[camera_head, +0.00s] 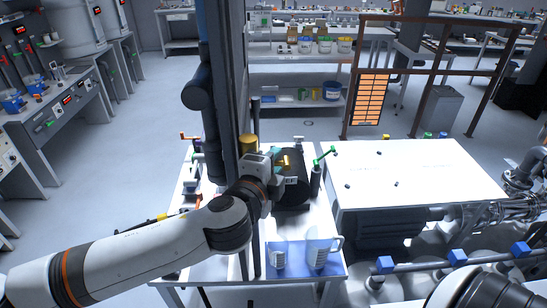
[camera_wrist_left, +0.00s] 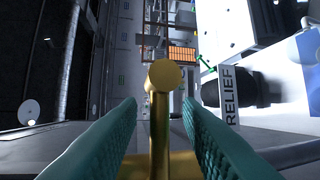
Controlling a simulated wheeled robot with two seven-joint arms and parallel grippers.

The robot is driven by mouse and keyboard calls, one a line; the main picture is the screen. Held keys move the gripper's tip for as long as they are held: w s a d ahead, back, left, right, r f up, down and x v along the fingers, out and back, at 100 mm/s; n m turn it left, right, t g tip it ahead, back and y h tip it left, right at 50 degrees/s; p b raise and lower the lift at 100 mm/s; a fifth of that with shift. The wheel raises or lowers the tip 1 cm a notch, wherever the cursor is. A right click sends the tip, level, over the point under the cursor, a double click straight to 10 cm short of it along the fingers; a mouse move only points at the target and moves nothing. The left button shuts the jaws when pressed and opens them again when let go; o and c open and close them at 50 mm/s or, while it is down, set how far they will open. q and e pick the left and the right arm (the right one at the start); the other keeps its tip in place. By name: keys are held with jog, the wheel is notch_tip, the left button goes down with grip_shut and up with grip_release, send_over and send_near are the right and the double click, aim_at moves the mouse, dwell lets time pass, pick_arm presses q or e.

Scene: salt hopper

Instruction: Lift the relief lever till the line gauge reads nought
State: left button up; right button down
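The gold relief lever (camera_wrist_left: 160,105) stands in the middle of the left wrist view, its round knob uppermost. A white label reading RELIEF (camera_wrist_left: 229,95) is just right of it. My left gripper (camera_wrist_left: 160,130) is open, with one teal finger pad on each side of the lever and a visible gap to both. In the head view the left gripper (camera_head: 277,159) is at the dark machine, and a small gold part of the lever (camera_head: 285,161) shows beside it. I cannot make out a line gauge reading. My right gripper is not in view.
A dark column (camera_head: 227,90) rises close behind my left gripper. A green-handled lever (camera_head: 325,157) stands to its right. A clear jug (camera_head: 320,248) sits on a blue tray (camera_head: 336,268) at the table's front. A broad white surface (camera_head: 420,170) lies to the right.

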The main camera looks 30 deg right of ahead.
pick_arm(q)
jog(key=shift+w+d, duration=0.1)
jog(key=shift+d, duration=0.05)
grip_shut()
jog(key=shift+f+n+b, duration=0.1)
jog(key=shift+n+b, duration=0.2)
jog(key=shift+b, duration=0.5)
jog(key=r+n+h+b, duration=0.1)
jog(key=n+b, duration=0.1)
jog(key=b, duration=0.2)
jog(key=shift+r+n+h+b, duration=0.15)
jog(key=shift+n+h+b, duration=0.15)
jog(key=shift+n+h, duration=0.1)
jog(key=shift+w+a+r+n+t+b, duration=0.1)
jog(key=shift+a+r+n+t+b, duration=0.25)
jog(key=shift+n+b, duration=0.5)
jog(key=shift+w+r+n+t+h+b, duration=0.1)
jog(key=shift+r+n+t+h+b, duration=0.15)
jog(key=shift+r+n+h+b, duration=0.2)
